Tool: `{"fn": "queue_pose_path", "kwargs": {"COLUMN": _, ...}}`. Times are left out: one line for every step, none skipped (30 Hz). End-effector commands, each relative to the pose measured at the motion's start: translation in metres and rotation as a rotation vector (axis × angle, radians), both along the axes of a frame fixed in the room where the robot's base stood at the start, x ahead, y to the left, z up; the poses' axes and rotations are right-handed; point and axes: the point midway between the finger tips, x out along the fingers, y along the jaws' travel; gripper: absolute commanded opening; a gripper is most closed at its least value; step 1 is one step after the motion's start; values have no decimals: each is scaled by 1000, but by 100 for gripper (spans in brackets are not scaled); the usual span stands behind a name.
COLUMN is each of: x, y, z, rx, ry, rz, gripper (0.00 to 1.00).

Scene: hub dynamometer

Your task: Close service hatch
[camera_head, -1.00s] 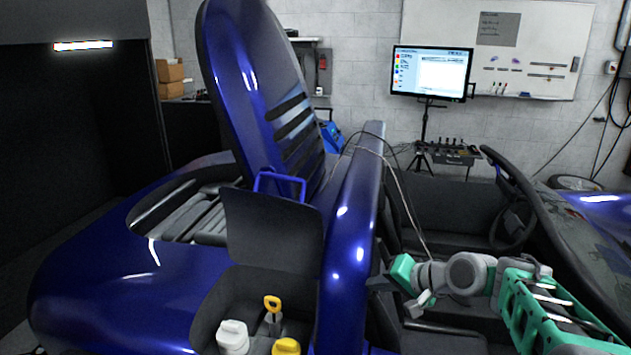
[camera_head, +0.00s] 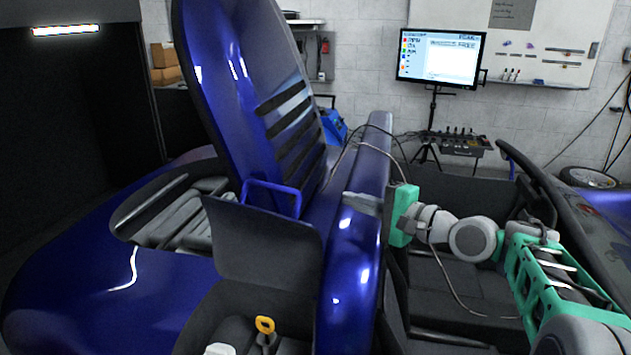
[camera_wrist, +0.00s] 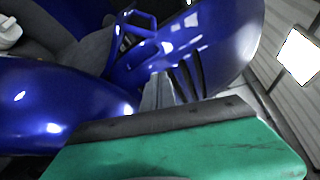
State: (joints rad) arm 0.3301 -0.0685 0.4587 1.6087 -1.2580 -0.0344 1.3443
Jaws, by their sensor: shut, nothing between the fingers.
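The service hatch appears to be the dark upright flap (camera_head: 265,245), standing open over a recess in the blue car body. A blue loop handle (camera_head: 272,197) rises behind its top edge; the handle also shows in the wrist view (camera_wrist: 137,22). The recess holds a yellow-handled dipstick (camera_head: 265,326) and a white cap (camera_head: 220,349). My gripper (camera_head: 352,202) is shut and empty, pointing left at the blue ridge, to the right of the flap and apart from the handle. Its fingers show in the wrist view (camera_wrist: 158,92). Whether they touch the ridge, I cannot tell.
A large raised blue cover with dark slots (camera_head: 245,95) stands behind the flap over an open bay. The blue ridge (camera_head: 350,270) lies between the recess and the cockpit (camera_head: 450,285). A thin cable hangs near my wrist. A monitor (camera_head: 440,58) stands at the back.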

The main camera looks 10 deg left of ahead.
Motion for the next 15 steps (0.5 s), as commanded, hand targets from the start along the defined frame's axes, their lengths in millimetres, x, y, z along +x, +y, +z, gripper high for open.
{"fn": "queue_pose_path", "kwargs": {"x": 0, "y": 0, "z": 0, "rx": 0, "ry": 0, "rz": 0, "gripper": 0}}
{"fn": "queue_pose_path", "kwargs": {"x": 0, "y": 1, "z": 0, "rx": 0, "ry": 0, "rz": 0, "gripper": 0}}
{"fn": "queue_pose_path", "kwargs": {"x": 1, "y": 2, "z": 0, "rx": 1, "ry": 1, "rz": 0, "gripper": 0}}
{"fn": "queue_pose_path", "kwargs": {"x": 3, "y": 4, "z": 0, "rx": 0, "ry": 1, "rz": 0, "gripper": 0}}
{"fn": "queue_pose_path", "kwargs": {"x": 5, "y": 6, "z": 0, "rx": 0, "ry": 1, "rz": 1, "gripper": 0}}
{"fn": "queue_pose_path", "kwargs": {"x": 7, "y": 11, "z": -1, "rx": -1, "ry": 2, "rz": 2, "gripper": 0}}
{"fn": "queue_pose_path", "kwargs": {"x": 10, "y": 15, "z": -1, "rx": 0, "ry": 2, "rz": 3, "gripper": 0}}
{"fn": "queue_pose_path", "kwargs": {"x": 13, "y": 19, "z": -1, "rx": -1, "ry": 2, "rz": 3, "gripper": 0}}
{"fn": "queue_pose_path", "kwargs": {"x": 18, "y": 26, "z": -2, "rx": 0, "ry": 2, "rz": 3, "gripper": 0}}
{"fn": "queue_pose_path", "kwargs": {"x": 22, "y": 30, "z": -2, "rx": 0, "ry": 3, "rz": 2, "gripper": 0}}
{"fn": "queue_pose_path", "kwargs": {"x": 25, "y": 36, "z": -3, "rx": -1, "ry": 3, "rz": 3, "gripper": 0}}
{"fn": "queue_pose_path", "kwargs": {"x": 31, "y": 43, "z": -4, "rx": -1, "ry": 2, "rz": 3, "gripper": 0}}
{"fn": "queue_pose_path", "kwargs": {"x": 35, "y": 48, "z": -4, "rx": -1, "ry": 3, "rz": 3, "gripper": 0}}
{"fn": "queue_pose_path", "kwargs": {"x": 39, "y": 54, "z": -5, "rx": 0, "ry": 3, "rz": 2, "gripper": 0}}
{"fn": "queue_pose_path", "kwargs": {"x": 44, "y": 61, "z": -6, "rx": 0, "ry": 2, "rz": 3, "gripper": 0}}
